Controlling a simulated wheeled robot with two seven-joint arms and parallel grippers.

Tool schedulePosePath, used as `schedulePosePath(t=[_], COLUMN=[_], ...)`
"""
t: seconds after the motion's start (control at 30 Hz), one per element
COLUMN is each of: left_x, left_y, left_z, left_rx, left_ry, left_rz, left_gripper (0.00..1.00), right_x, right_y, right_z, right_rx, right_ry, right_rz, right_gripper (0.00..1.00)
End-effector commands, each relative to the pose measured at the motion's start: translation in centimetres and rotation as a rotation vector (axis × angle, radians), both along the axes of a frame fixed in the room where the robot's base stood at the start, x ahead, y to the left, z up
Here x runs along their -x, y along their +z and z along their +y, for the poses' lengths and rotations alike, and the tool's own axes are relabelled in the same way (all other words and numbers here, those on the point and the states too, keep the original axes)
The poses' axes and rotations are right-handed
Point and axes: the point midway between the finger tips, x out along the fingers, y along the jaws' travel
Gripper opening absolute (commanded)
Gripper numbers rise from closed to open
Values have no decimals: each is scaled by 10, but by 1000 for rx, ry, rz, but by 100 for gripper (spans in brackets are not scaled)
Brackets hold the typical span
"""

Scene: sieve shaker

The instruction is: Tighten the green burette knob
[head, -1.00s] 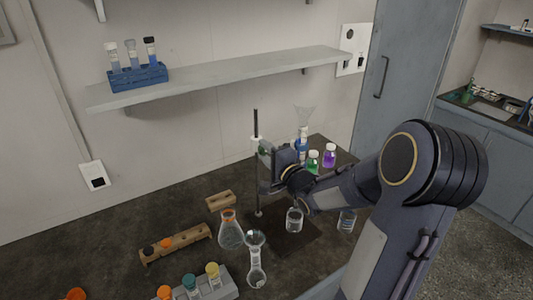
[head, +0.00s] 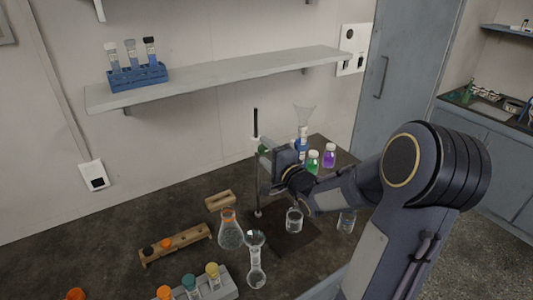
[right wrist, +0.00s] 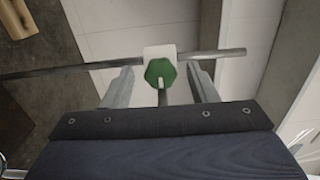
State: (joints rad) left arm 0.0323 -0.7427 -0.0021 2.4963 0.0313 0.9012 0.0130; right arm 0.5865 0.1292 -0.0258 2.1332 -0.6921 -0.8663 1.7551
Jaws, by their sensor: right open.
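The green burette knob (right wrist: 160,73) shows in the right wrist view, on a white clamp block (right wrist: 158,52) that sits on a metal rod (right wrist: 75,67). My right gripper (right wrist: 160,69) is open, with one finger on each side of the knob. Gaps show between the knob and both fingers. In the head view my right gripper (head: 268,160) is at the upright stand rod (head: 256,120), seen from behind, and it hides much of the clamp. My left gripper is not in view.
A beaker (head: 294,219) stands below my right gripper. A conical flask (head: 230,235) and a volumetric flask (head: 256,270) are in front of the stand. A shelf (head: 220,80) is above.

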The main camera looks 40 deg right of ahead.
Motion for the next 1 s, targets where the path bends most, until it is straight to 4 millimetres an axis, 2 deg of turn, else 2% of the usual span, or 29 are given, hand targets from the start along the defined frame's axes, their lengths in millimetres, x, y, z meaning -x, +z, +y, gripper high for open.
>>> schedulePosePath(t=[0.3, 0.43, 0.6, 1.0], left_x=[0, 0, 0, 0], left_y=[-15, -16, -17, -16], left_z=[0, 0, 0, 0], left_rx=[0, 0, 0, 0], left_ry=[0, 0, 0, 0], left_rz=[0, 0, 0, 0], left_gripper=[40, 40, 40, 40], right_x=[51, 67, 74, 74], right_y=[-1, -1, -1, -1], right_z=[5, 7, 8, 8], right_rx=[1, 1, -1, -1], right_ry=[-4, -3, -2, -1], right_rz=[-2, 0, 1, 0], right_gripper=[53, 53, 53, 53])
